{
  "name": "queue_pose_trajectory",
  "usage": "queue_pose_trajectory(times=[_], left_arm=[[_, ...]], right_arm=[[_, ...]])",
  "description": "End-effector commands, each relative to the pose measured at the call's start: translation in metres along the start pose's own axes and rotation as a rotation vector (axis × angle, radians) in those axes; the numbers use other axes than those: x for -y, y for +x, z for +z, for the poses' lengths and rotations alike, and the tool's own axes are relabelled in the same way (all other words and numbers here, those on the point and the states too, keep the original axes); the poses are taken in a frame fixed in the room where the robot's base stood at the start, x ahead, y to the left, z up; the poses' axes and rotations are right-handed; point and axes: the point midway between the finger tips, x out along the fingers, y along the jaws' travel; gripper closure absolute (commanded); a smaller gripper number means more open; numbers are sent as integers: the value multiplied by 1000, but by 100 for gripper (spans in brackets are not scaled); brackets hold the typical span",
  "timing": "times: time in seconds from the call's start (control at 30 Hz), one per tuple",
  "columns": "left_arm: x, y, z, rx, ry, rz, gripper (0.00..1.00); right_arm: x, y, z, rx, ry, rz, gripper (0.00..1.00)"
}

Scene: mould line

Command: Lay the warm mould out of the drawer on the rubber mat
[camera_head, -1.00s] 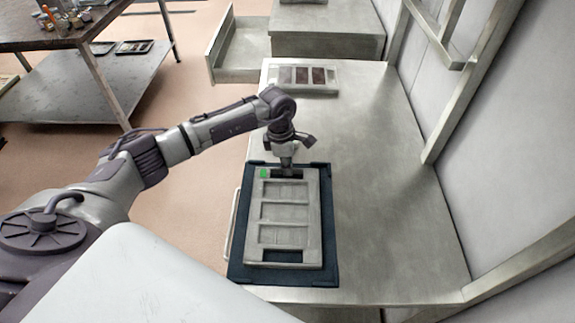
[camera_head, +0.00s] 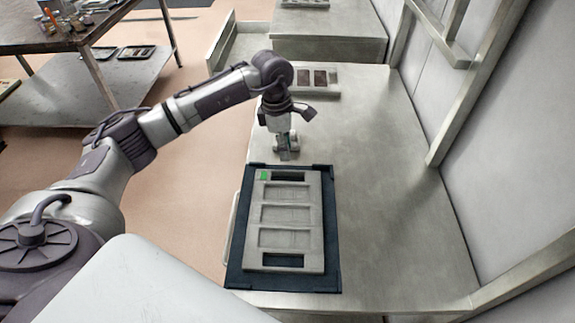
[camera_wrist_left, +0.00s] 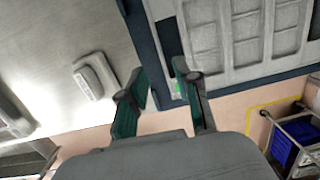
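The grey mould (camera_head: 285,226) lies flat on the dark blue rubber mat (camera_head: 331,270), inside its edges. It has several shallow compartments, dark openings at both ends and a green mark at its far left corner. In the left wrist view the mould (camera_wrist_left: 243,52) and the mat (camera_wrist_left: 146,37) show in part at the upper right. My left gripper (camera_head: 287,155) is just beyond the mat's far edge, apart from the mould. In the wrist view its fingers (camera_wrist_left: 160,92) are spread with nothing between them. The drawer (camera_head: 238,50) stands open at the back left. My right gripper is out of view.
Another mould with dark brown fillings (camera_head: 320,80) lies at the far end of the steel table (camera_head: 390,190). The table is clear right of the mat. A frame and wall panels border the right side. A bench (camera_head: 75,40) with small items stands at the left.

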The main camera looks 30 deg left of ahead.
Motion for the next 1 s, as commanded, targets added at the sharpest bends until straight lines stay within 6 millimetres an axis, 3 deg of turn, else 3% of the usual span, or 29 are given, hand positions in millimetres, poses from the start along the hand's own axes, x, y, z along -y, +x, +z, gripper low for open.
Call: queue_pose_trajectory(times=[0.1,0.3,1.0], left_arm=[[-1,-19,0,2,1,4,68],[0,-38,0,0,-1,0,68],[0,-40,0,0,0,-1,68]], right_arm=[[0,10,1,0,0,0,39],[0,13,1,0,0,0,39],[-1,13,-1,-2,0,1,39]])
